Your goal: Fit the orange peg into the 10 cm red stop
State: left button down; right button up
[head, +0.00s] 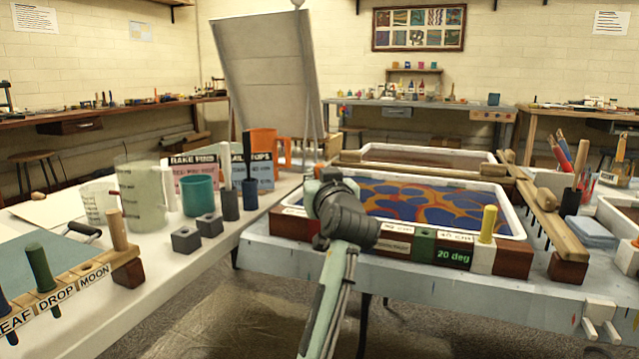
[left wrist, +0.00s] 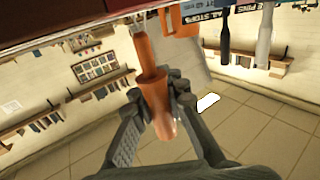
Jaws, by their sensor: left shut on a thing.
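My left gripper (head: 325,183) is at the front left corner of the marbling tray (head: 512,222). In the left wrist view, the left gripper (left wrist: 165,100) is shut on the orange peg (left wrist: 154,88), whose thinner end points to the top of the picture. That end shows close to a dark red edge (left wrist: 60,32); I cannot tell if they touch. A dark red block (head: 290,224) shows left of my wrist on the tray's front rail. The rail's labels there are partly hidden or too small, so I cannot tell which part is the 10 cm stop. My right gripper is not in view.
The left bench holds grey blocks (head: 186,239), a teal cup (head: 198,195), jugs, dark pegs and a labelled peg rack (head: 70,288).

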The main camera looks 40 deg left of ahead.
pick_arm(q)
jog(key=shift+f+b, duration=1.4)
jog(key=shift+f, duration=0.65)
jog(key=c, duration=1.4)
grip_release()
jog(key=shift+c, duration=0.2)
jog(key=shift+r, duration=0.15)
notch_tip(320, 180, up, 10)
